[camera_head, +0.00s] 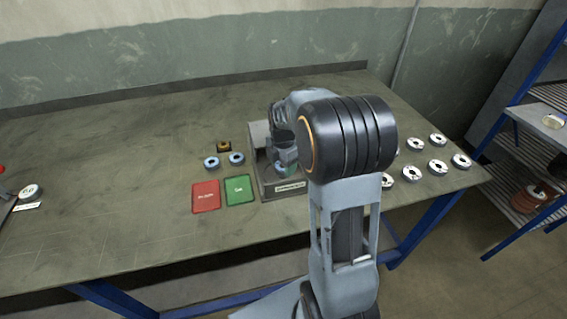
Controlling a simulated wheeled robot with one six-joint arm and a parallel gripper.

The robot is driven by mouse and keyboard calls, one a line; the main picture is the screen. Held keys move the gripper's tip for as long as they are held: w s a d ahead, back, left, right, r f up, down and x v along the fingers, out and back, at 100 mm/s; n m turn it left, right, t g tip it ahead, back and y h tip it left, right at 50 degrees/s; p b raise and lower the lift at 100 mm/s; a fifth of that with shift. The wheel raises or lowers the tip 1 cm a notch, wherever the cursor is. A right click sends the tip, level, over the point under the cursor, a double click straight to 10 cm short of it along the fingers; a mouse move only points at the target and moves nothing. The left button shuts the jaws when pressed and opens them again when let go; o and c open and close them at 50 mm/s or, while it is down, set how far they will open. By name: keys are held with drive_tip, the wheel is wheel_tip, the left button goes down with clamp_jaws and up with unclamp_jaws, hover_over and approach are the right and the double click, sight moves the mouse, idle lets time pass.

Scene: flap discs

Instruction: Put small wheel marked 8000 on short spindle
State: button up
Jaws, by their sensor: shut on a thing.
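My gripper (284,160) points down over a dark grey stand or tray (263,181) with a label on its front edge. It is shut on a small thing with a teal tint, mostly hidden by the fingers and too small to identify. My arm covers much of the stand, and no spindle can be made out. Several pale wheels with dark centres, such as this one (438,167), lie on the right of the bench, partly behind my arm. Two bluish wheels, one at the left (211,162) and one at the right (236,158), lie left of the stand. No 8000 marking is legible.
A red card (206,196) and a green card (239,190) lie left of the stand. A small orange and black item (224,146) lies behind the bluish wheels. Another pale wheel (31,192) is at the far left. The bench's left middle is clear. Shelves (540,120) stand right.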

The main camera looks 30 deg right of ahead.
drive_tip(key=shift+f, duration=0.4)
drive_tip(key=o, duration=1.3)
drive_tip(key=shift+c, duration=0.2)
drive_tip(key=shift+r, duration=0.1)
wheel_tip(320, 180, up, 7)
drive_tip(key=p, duration=0.5)
drive_tip(key=shift+r+p, duration=0.15)
drive_tip(key=shift+p, duration=0.15)
